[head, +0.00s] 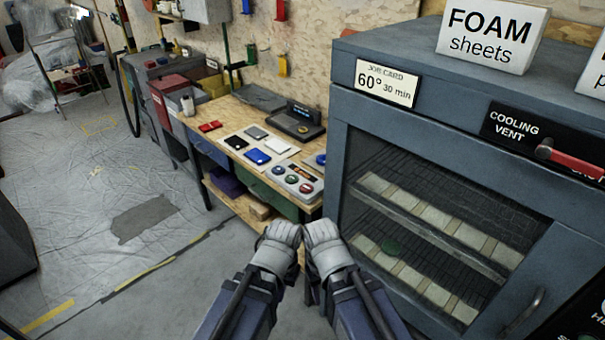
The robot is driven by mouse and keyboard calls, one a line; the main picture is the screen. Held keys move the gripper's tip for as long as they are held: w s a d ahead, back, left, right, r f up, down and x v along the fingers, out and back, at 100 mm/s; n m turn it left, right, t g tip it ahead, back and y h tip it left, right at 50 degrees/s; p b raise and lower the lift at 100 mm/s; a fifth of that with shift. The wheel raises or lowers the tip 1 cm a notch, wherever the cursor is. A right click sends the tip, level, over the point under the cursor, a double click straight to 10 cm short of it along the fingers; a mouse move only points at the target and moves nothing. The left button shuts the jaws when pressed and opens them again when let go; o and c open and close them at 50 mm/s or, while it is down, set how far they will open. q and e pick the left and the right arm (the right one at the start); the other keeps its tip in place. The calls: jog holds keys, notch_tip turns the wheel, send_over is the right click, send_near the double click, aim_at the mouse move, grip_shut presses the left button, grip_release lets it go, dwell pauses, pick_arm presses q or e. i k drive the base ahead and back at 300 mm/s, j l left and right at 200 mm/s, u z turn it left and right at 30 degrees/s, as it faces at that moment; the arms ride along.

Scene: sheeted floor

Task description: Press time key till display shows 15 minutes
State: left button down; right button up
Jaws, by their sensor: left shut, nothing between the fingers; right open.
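A large blue-grey oven-like cabinet (372,118) fills the right side, with a glass door showing pale slabs on racks. A job card (387,83) on it reads 60° 30 min. A dark panel with partly cut-off lettering (592,325) shows at the lower right edge; no time key or minutes display can be made out. My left gripper (283,230) is shut and empty, and my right gripper (321,231) is open and empty. Both are side by side in front of the cabinet's left edge, seen from behind and apart from any key.
A wooden workbench (225,113) left of the cabinet holds a panel with round buttons (296,181), a dark device with a small display (297,122) and several flat pads. A red-handled vent lever (570,158) sticks out at right. The sheeted floor (85,200) is mostly clear.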

aim_at(278, 169)
jog(key=i+l+u, duration=0.15)
jog(key=i, duration=0.4)
jog(key=i+u, duration=0.15)
jog(key=i, duration=0.35)
jog(key=l, duration=0.05)
